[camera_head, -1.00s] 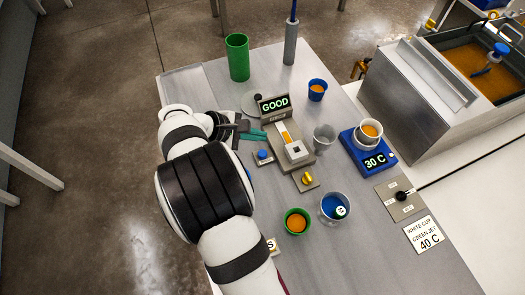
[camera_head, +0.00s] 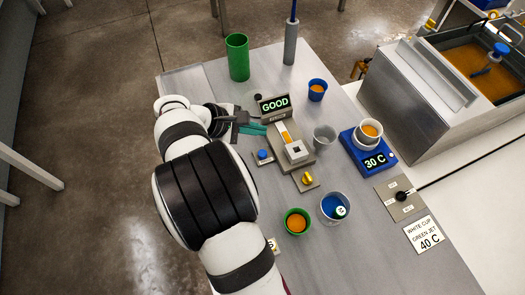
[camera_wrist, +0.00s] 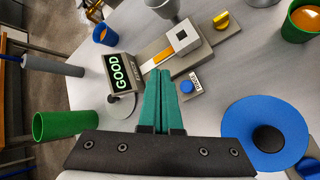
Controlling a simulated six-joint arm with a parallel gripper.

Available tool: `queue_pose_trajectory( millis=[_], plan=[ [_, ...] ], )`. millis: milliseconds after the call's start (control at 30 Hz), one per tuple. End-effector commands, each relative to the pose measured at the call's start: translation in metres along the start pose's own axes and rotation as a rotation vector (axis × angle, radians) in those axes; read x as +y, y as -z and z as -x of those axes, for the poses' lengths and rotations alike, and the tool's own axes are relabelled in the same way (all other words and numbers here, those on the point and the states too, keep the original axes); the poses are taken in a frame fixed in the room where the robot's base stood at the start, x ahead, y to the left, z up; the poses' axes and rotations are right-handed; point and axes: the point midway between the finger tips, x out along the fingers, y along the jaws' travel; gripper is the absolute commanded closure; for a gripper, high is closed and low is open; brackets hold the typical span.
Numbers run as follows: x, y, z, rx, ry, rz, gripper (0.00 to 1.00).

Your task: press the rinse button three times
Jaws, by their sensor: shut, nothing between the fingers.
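The rinse button is a small blue button (camera_head: 262,154) on a flat grey plate with a label, near the left side of the table. It also shows in the wrist view (camera_wrist: 187,87), just right of my fingertips. My gripper (camera_head: 266,130) has teal fingers that are shut and empty. In the head view the fingertips are above the button in the picture, near the GOOD display stand. In the wrist view my gripper (camera_wrist: 161,74) points toward that stand, and the fingers are apart from the button. Their exact height over the table cannot be told.
The GOOD display (camera_head: 274,103) stands close beyond my fingers, with a grey slide unit (camera_head: 298,152) beside it. A yellow knob (camera_head: 307,178), a grey cup (camera_head: 324,138), a green cup (camera_head: 297,221) and a tall green cylinder (camera_head: 237,57) are nearby.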

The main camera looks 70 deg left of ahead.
Motion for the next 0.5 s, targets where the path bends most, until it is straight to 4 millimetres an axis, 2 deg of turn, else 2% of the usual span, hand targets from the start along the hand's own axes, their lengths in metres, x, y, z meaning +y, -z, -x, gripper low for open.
queue_pose_trajectory(
  millis=[100,367,500],
  plan=[
    [0.007,-0.008,0.011,0.001,0.0,-0.001,1.0],
    [0.006,-0.006,0.009,0.0,0.001,0.001,1.0],
    [-0.001,0.0,-0.001,-0.001,0.002,0.003,1.0]
  ],
)
